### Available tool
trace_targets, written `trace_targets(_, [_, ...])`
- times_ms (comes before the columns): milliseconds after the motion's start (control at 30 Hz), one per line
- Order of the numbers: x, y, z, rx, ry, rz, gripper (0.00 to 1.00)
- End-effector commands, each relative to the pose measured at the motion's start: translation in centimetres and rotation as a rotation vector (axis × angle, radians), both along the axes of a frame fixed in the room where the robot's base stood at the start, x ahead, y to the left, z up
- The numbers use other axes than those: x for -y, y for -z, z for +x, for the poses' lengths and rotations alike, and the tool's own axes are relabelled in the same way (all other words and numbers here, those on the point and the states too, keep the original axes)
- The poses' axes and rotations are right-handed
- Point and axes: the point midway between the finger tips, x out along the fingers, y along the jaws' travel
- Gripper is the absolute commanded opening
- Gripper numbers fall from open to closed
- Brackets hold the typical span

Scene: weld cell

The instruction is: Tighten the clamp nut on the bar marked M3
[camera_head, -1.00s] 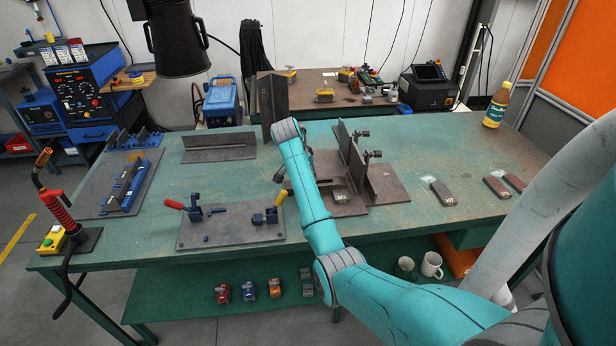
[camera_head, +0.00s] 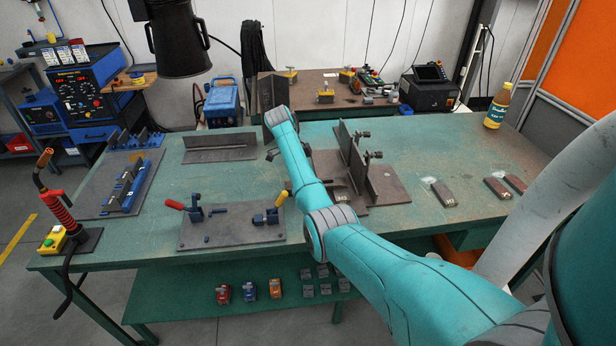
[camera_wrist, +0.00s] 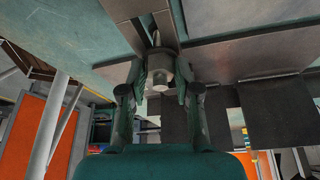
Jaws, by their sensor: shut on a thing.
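In the wrist view my gripper (camera_wrist: 160,70) has its two fingers on either side of a grey round metal piece (camera_wrist: 161,84), which looks like a clamp nut, and is shut on it. Behind the piece, dark bars (camera_wrist: 123,10) and flat grey steel plates (camera_wrist: 240,48) show. In the head view my arm reaches over the bench to the left of the welded-plate fixture (camera_head: 384,187).
A plate with red- and yellow-handled clamps (camera_head: 215,237) lies left of my arm. An angle piece (camera_head: 219,148) stands behind it. Tagged blocks (camera_head: 443,193) and a bottle (camera_head: 497,106) are on the right. The torch stand (camera_head: 62,212) is at the left edge. The front-right benchtop is clear.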

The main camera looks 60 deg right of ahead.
Motion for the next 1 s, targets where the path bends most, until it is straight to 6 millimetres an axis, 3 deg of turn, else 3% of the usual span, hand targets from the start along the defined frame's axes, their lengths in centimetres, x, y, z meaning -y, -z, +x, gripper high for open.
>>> trace_targets(1000, [0.42,-0.05,0.04,0.001,0.902,0.001,0.00])
